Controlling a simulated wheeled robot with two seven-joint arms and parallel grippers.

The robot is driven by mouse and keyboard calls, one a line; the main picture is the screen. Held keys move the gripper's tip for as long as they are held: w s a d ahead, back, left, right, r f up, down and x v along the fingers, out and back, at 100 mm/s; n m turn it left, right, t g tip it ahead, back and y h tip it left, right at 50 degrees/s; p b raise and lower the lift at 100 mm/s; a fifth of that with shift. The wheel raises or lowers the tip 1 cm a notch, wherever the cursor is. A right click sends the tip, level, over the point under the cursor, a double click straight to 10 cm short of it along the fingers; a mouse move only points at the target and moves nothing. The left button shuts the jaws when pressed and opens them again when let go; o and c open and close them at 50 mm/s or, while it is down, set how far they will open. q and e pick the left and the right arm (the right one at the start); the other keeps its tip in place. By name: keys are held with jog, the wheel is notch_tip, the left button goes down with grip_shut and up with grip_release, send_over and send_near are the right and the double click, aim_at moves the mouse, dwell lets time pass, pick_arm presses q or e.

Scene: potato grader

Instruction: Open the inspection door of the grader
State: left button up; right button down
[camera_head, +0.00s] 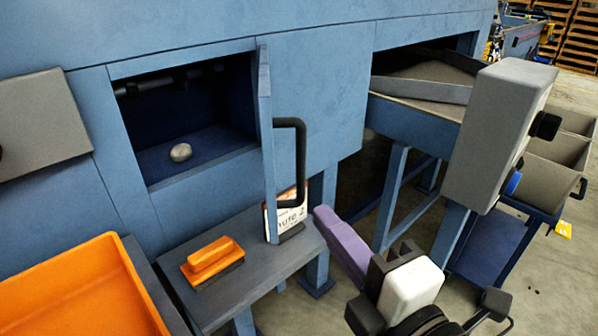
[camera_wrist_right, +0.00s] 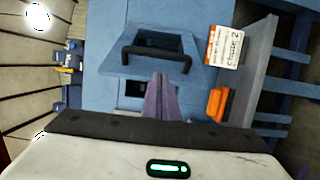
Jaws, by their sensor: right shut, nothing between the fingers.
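The grader (camera_head: 320,90) is a large blue machine. Its inspection door (camera_head: 265,120) stands swung outward, seen nearly edge-on at the right side of a dark opening (camera_head: 200,115). A black bar handle (camera_head: 300,165) is on the door's right face; the handle also shows in the right wrist view (camera_wrist_right: 157,55). My right gripper (camera_head: 328,220) has purple fingers, shut and empty, low and to the right of the handle and apart from it. In the right wrist view the fingers (camera_wrist_right: 160,90) point towards the door. My left gripper is not in view.
A pale lump (camera_head: 181,152) lies inside the opening. A grey shelf (camera_head: 225,225) below holds an orange brush (camera_head: 210,258) and a "Chute 2" card (camera_head: 285,203). An orange tray (camera_head: 85,300) is at lower left. A grey box (camera_head: 500,130) and bins (camera_head: 560,150) stand right.

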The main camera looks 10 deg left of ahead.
aim_at(299, 188)
jog(key=p+x, duration=0.1)
jog(key=x, duration=0.7)
jog(key=shift+w+a, duration=0.15)
jog(key=shift+w, duration=0.05)
jog(key=shift+w+a+f, duration=0.1)
jog(key=shift+w+a, duration=0.2)
jog(key=shift+w, duration=0.1)
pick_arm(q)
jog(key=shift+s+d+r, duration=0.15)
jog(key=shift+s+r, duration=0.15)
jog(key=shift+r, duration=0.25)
